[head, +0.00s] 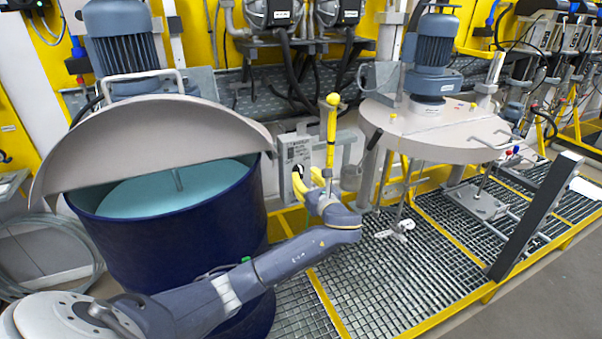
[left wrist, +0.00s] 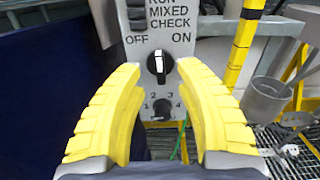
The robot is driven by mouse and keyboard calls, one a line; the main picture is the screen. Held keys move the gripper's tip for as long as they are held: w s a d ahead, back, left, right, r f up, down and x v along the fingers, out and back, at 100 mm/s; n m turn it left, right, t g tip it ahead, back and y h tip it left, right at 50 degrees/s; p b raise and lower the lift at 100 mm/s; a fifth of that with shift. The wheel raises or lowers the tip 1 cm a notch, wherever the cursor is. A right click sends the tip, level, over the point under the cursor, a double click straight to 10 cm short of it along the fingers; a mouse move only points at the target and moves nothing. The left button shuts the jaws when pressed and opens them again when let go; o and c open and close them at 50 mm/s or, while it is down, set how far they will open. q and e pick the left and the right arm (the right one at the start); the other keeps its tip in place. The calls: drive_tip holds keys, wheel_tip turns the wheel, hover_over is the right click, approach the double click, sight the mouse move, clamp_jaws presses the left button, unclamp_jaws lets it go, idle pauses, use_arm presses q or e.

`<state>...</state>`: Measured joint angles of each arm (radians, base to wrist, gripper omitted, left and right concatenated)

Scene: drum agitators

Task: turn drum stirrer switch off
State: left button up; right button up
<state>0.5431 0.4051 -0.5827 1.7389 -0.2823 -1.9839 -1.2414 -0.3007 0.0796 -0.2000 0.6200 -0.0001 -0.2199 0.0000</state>
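The switch panel (head: 297,150) is a grey plate beside the blue drum in the head view. In the left wrist view the panel (left wrist: 136,52) carries a black rotary switch (left wrist: 160,72) with a white mark that points about upward, between the words OFF on the left and ON on the right. A second black knob (left wrist: 161,108) with small numbers sits below it. My left gripper (head: 309,178) is in front of the panel. Its yellow fingers (left wrist: 160,69) are open, one on each side of the switch, with visible gaps. My right gripper is in neither view.
The blue drum (head: 185,245) with teal liquid and a half lid (head: 150,140) stands left of the panel. A yellow-black post (head: 331,135) rises just right of the panel, with a small grey cup (head: 351,178) nearby. Another stirrer lid (head: 435,130) hangs over the grating.

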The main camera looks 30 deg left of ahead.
sight(301, 173)
use_arm(q)
drive_tip(key=shift+x, duration=1.85)
drive_tip(key=shift+c, duration=0.4)
clamp_jaws()
